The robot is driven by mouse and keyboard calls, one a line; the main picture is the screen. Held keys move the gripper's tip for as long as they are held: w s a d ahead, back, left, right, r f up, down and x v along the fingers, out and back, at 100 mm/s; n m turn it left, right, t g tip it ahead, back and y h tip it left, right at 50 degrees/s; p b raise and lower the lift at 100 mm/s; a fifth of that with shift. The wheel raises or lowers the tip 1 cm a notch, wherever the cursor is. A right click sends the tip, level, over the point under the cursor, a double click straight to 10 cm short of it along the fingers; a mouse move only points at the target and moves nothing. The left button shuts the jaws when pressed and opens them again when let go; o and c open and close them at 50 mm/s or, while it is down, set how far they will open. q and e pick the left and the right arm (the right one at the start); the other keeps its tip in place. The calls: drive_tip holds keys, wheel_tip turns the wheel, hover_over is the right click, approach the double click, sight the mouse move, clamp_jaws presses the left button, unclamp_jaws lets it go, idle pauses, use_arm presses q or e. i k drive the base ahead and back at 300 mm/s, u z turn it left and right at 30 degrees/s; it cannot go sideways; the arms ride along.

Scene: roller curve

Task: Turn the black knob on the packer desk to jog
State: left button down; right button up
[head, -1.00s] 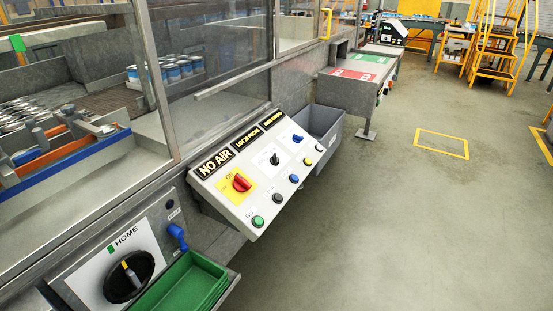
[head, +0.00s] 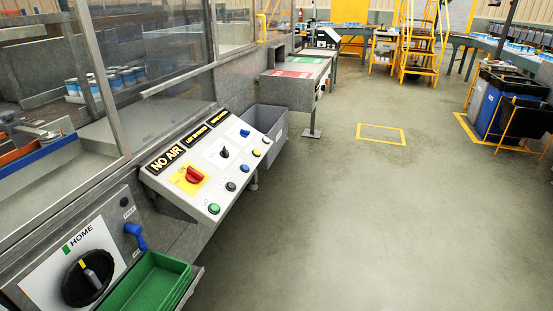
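A sloped grey control desk (head: 165,190) stands left of centre in the head view. A small black knob (head: 224,153) sits on a white plate in its middle, its pointer roughly upright; any jog marking is too small to read. A red knob on a yellow plate (head: 193,175) is to its left, and a blue knob (head: 245,133) is to its right. A larger black dial (head: 88,278) with a yellow-tipped pointer is on a separate panel marked HOME at the lower left. Neither of my grippers is in view.
Open floor (head: 370,220) lies to the right. Blue and black bins (head: 500,100) stand at the far right.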

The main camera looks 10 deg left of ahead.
sight(225, 153)
drive_tip(key=z, duration=0.7)
drive_tip(key=i, duration=0.35)
drive_tip(key=u, duration=1.2)
drive_tip(key=i, duration=1.25)
drive_tip(key=u, duration=1.4)
